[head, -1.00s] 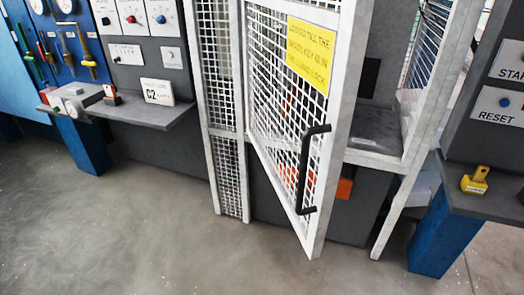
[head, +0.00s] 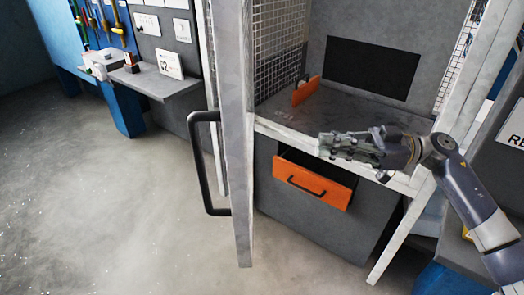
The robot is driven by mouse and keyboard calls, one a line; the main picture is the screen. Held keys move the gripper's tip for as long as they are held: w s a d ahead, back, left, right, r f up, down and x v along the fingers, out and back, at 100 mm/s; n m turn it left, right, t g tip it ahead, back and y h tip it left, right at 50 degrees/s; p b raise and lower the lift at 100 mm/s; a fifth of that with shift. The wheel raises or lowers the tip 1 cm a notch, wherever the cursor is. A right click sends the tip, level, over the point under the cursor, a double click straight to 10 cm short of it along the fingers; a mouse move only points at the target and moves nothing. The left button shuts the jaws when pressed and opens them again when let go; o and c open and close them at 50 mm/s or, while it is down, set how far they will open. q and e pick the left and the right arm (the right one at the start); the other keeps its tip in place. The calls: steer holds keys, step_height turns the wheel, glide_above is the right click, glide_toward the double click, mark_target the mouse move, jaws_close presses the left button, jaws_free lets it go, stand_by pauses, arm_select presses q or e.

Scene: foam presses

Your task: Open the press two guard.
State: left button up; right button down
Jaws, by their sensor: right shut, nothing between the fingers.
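The press two guard is a white-framed mesh door (head: 238,150), seen nearly edge-on and swung well out from the press opening. Its black handle (head: 200,165) faces left. My right gripper (head: 328,145) is shut and empty, in front of the press opening, to the right of the door's edge and apart from the handle. My left gripper is not in view.
Inside the press is a grey bed (head: 350,108) with an orange block (head: 306,90) on it. Below, an orange drawer (head: 315,183) stands partly out. A shelf (head: 165,85) with a sign is at left. Grey floor (head: 100,210) is clear at left.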

steer(key=s+a+p, duration=0.1)
steer(key=a+p, duration=0.4)
steer(key=a, duration=0.8)
steer(key=shift+s+a+r+g+h, duration=0.2)
steer(key=shift+a+g+h, duration=0.1)
steer(key=shift+a+g, duration=0.1)
